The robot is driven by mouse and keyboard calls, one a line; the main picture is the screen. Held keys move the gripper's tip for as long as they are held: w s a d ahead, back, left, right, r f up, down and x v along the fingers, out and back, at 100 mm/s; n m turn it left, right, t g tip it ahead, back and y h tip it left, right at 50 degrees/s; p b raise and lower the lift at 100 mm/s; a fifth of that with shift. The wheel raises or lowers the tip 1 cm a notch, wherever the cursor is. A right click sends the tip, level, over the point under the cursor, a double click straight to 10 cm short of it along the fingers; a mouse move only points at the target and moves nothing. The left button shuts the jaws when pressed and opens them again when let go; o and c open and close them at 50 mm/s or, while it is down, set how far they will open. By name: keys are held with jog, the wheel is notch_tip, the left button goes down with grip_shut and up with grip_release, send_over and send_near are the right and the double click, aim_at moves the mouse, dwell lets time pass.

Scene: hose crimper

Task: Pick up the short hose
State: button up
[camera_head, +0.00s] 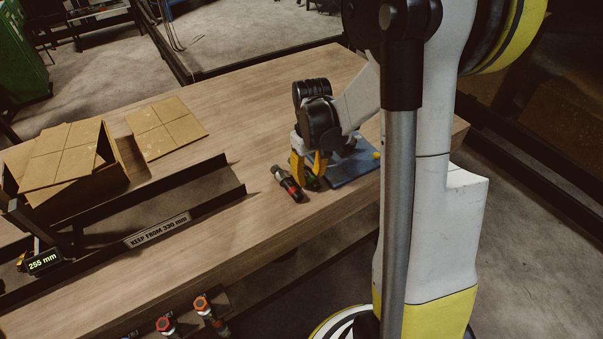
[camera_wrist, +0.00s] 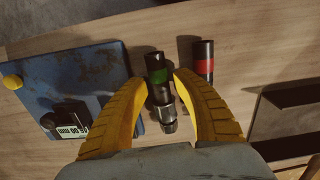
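A short dark hose piece with a green band and a silver end (camera_wrist: 157,70) lies on the wooden table, between my fingers in the wrist view. In the head view it is mostly hidden behind my gripper (camera_head: 308,172), with a green bit showing (camera_head: 311,183). A second dark hose piece with a red band (camera_wrist: 203,66) lies just right of my right finger; it also shows in the head view (camera_head: 287,184). My gripper's yellow fingers (camera_wrist: 167,82) are apart on either side of the green-banded piece. I cannot tell whether they touch it.
A blue plate (camera_head: 352,168) with a yellow knob and a small mm display lies beside the hoses. A dark rail tray (camera_head: 225,192) labelled "KEEP FROM 330 mm" and a cardboard box (camera_head: 112,160) stand left.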

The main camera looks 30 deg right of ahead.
jog(key=shift+f, duration=0.65)
jog(key=shift+r, duration=0.1)
grip_shut()
